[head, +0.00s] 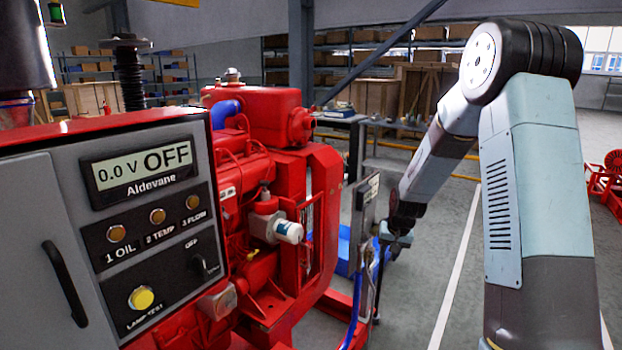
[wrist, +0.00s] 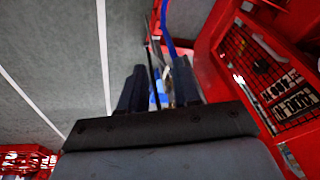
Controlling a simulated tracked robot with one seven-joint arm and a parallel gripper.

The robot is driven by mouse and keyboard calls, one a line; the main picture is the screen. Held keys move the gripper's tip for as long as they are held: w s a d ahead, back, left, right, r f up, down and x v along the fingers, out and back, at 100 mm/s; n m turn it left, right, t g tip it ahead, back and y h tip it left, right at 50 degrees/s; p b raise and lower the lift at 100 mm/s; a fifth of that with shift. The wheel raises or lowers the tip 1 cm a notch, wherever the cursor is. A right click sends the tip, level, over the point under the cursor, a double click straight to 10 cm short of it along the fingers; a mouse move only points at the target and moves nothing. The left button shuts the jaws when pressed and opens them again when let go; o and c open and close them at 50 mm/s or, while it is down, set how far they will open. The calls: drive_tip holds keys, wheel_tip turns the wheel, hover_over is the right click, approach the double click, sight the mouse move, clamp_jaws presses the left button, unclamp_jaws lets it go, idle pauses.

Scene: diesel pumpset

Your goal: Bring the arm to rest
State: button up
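My arm (head: 530,150) rises at the right of the head view, bends at a high elbow and reaches down and away. My gripper (head: 393,245) is at its far end, beside a narrow upright panel (head: 365,225) at the right end of the red engine. In the wrist view the two dark fingers of my gripper (wrist: 160,80) stand apart. A thin dark edge and a bit of blue show in or beyond the gap. I see nothing clearly held; in the head view the fingertips are small and dark.
The red engine (head: 260,150) fills the middle left. The grey control cabinet (head: 150,230) stands in front, its display (head: 135,170) reading 0.0 V OFF. A blue hose (wrist: 170,30) runs near my fingers. Open floor with a white line (head: 458,265) lies right of the engine.

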drive_tip(key=s+r+n+t+h, duration=0.1)
drive_tip(key=s+r, duration=0.7)
drive_tip(key=r, duration=0.3)
drive_tip(key=s+r, duration=0.8)
drive_tip(key=r, duration=0.2)
drive_tip(key=s+r, duration=0.3)
drive_tip(key=s, duration=0.7)
drive_tip(key=s+r+n+t, duration=0.1)
drive_tip(key=s+r, duration=0.3)
drive_tip(key=s, duration=0.7)
drive_tip(key=shift+s+a+r, duration=0.15)
drive_tip(key=shift+s+a, duration=0.05)
